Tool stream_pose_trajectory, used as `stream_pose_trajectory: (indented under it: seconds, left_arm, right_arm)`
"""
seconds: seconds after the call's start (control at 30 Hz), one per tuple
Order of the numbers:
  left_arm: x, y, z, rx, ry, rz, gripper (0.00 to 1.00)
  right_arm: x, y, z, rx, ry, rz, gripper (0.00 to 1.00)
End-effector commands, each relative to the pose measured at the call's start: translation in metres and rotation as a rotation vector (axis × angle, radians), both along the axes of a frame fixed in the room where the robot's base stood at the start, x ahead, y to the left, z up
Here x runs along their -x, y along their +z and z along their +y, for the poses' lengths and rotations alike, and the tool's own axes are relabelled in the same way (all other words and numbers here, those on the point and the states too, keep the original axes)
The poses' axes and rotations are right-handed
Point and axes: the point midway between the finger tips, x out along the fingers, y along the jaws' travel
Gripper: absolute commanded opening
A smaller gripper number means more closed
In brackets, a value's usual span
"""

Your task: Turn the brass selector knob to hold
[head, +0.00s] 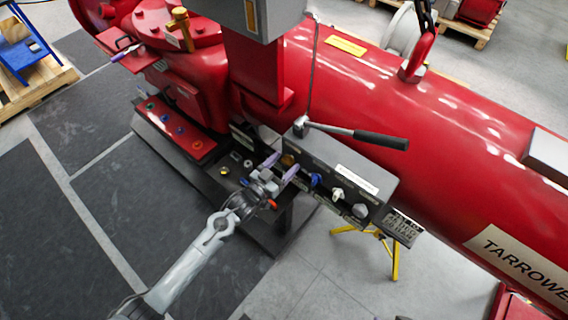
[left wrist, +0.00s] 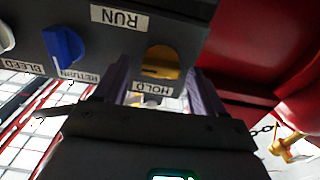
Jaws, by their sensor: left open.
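The brass selector knob (head: 288,160) is on the front of a grey control box (head: 330,168). Which label the knob points to is unclear. My right gripper is not in view.
A blue knob (head: 316,180) is beside the brass one, with a RETURN label (left wrist: 78,75) in the left wrist view. A white valve handle (head: 338,194) lies further right. A dark-handled lever (head: 370,138) projects above the box. A red tank (head: 440,120) stands behind.

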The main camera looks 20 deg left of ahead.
Motion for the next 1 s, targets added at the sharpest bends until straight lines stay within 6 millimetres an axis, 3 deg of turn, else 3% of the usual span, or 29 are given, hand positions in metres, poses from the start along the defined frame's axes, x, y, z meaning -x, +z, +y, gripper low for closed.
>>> stream_pose_trajectory:
  seconds: [0.37, 0.7, 1.0]
  left_arm:
    - [-0.0033, -0.0001, -0.0014, 0.000, -0.001, 0.001, 0.69]
    - [-0.0032, -0.0002, -0.0013, 0.000, 0.000, 0.001, 0.17]
    - [-0.0032, 0.0006, -0.0011, 0.029, 0.000, 0.011, 0.14]
  right_arm:
    - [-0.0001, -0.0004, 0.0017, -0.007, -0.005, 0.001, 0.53]
    - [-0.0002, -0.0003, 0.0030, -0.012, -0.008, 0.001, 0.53]
    - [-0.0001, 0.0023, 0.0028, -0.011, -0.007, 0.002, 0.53]
